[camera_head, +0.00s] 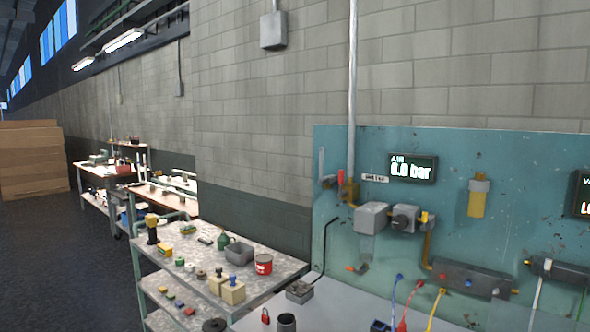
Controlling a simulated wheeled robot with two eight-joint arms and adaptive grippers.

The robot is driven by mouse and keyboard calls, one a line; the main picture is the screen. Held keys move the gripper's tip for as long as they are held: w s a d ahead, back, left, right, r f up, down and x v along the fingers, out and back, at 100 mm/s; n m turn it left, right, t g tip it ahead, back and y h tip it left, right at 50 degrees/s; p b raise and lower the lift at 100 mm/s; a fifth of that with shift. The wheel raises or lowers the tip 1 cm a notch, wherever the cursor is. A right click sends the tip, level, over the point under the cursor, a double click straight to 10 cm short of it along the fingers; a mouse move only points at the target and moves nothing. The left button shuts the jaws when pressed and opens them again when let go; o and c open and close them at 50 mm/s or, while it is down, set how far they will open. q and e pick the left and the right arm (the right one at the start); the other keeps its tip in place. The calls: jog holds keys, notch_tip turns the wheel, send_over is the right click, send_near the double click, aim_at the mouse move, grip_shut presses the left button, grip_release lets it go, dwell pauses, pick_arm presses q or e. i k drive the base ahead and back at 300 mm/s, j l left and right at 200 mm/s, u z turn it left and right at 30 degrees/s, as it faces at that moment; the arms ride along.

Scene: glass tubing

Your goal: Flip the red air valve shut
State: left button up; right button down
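A teal wall panel (470,150) holds the air fittings. A brass valve (349,192) sits at the foot of the vertical grey pipe, with a small upright red lever (341,178) on its left side. The display (413,169) reads "AIR 0.0 bar". Neither of my grippers is in view.
A grey work surface (345,308) lies below the panel, with a red padlock (265,316) and a dark cup (286,322). A cart (195,258) with a red can (263,264) and several small parts stands left.

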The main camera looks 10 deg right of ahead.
aim_at(342, 194)
jog(key=i+j+u, duration=0.1)
jog(key=i, duration=0.6)
jog(key=i+j, duration=0.2)
jog(key=i, duration=0.45)
jog(key=u, duration=0.05)
